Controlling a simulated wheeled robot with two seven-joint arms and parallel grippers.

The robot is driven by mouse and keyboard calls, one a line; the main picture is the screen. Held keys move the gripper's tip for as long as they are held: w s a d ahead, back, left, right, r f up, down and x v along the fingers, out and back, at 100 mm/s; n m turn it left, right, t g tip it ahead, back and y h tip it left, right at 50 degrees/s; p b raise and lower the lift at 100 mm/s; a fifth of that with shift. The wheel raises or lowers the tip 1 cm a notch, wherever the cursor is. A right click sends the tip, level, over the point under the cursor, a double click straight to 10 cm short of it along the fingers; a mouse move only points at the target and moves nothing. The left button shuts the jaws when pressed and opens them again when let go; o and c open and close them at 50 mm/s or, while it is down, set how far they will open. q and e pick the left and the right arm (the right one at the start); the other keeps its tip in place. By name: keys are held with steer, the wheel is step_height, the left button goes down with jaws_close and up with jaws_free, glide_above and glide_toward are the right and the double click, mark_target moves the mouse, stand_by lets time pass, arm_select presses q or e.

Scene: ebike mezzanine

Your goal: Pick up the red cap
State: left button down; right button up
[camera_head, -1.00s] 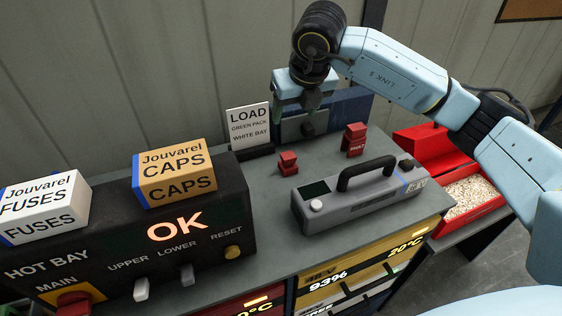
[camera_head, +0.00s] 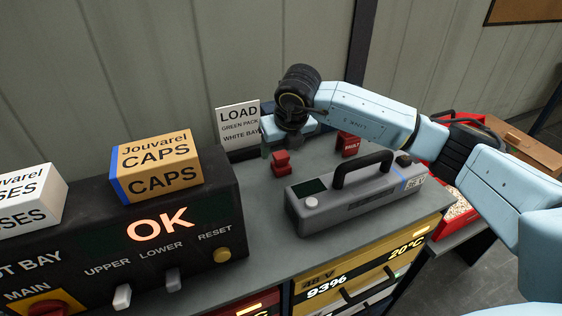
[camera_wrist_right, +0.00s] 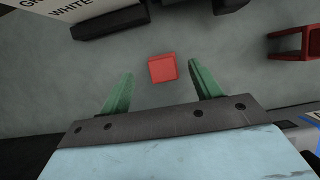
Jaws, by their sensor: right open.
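The small red cap (camera_head: 281,164) stands on the grey bench top, left of the grey handled case. In the right wrist view the red cap (camera_wrist_right: 162,68) shows from above as a red square between and just beyond the fingertips. My right gripper (camera_head: 287,147) hangs just above and behind the cap, pointing down. Its green fingers (camera_wrist_right: 162,82) are spread open with nothing between them, one on each side of the cap and apart from it. My left gripper is out of view.
A red labelled block (camera_head: 348,144) stands right of the cap. The grey case (camera_head: 352,195) with a black handle lies in front. The white LOAD sign (camera_head: 238,124) stands behind left. The black OK panel (camera_head: 205,215) carries the CAPS box (camera_head: 157,167). A red bin is at right.

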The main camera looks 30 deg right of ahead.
mark_target(281, 155)
steer(key=shift+s+p+x, duration=0.2)
steer(key=shift+p+x, duration=0.3)
steer(key=shift+x, duration=2.25)
steer(key=shift+d, duration=0.15)
steer(key=c, duration=1)
